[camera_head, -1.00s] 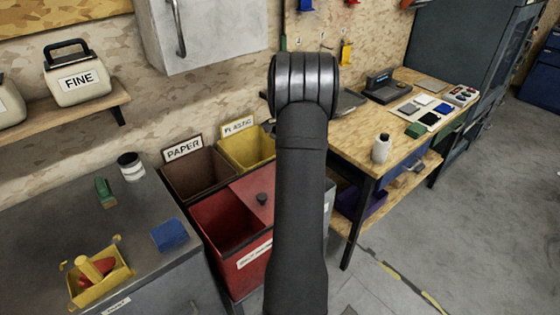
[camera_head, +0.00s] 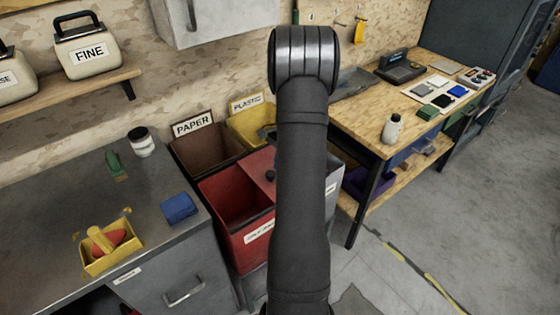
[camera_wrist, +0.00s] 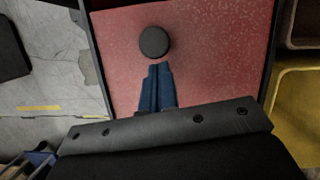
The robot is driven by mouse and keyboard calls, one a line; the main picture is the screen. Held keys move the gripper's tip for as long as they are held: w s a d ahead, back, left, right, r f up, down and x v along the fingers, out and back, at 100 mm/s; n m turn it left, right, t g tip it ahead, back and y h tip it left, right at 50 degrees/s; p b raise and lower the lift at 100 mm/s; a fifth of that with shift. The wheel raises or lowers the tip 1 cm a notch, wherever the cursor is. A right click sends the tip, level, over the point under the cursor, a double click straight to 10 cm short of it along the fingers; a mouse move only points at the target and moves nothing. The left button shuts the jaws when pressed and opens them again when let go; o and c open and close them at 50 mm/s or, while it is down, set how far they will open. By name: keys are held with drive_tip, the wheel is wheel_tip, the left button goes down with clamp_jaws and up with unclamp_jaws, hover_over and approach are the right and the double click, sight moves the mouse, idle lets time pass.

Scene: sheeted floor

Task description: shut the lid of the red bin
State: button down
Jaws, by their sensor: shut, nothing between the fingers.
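The red bin (camera_head: 243,252) stands between the grey cabinet and the workbench. Its front left part is open and shows a dark red inside. The red lid (camera_head: 260,164) lies flat over the part behind and to the right, partly hidden by my arm. A black round knob (camera_head: 270,175) stands on the lid. In the wrist view the lid (camera_wrist: 215,60) fills the middle, with the knob (camera_wrist: 154,42) upon it. My gripper (camera_wrist: 158,68) is shut and empty, its blue fingertips just short of the knob in the picture. Whether they touch the lid is unclear. The head view hides the fingers behind my arm.
A brown paper bin (camera_head: 207,152) and a yellow plastic bin (camera_head: 250,128) stand behind the red one. The grey cabinet (camera_head: 60,200) at left carries a yellow box (camera_head: 112,258) and a blue block (camera_head: 178,208). The wooden workbench (camera_head: 395,100) is at right. Floor is clear at front right.

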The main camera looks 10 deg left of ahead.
drive_tip(key=s+a, duration=1.2)
drive_tip(key=shift+s, duration=0.15)
drive_tip(key=shift+a, duration=0.15)
drive_tip(key=w+d+r, duration=0.4)
drive_tip(key=w+r, duration=0.2)
drive_tip(key=r, duration=0.4)
drive_tip(key=shift+d, duration=0.3)
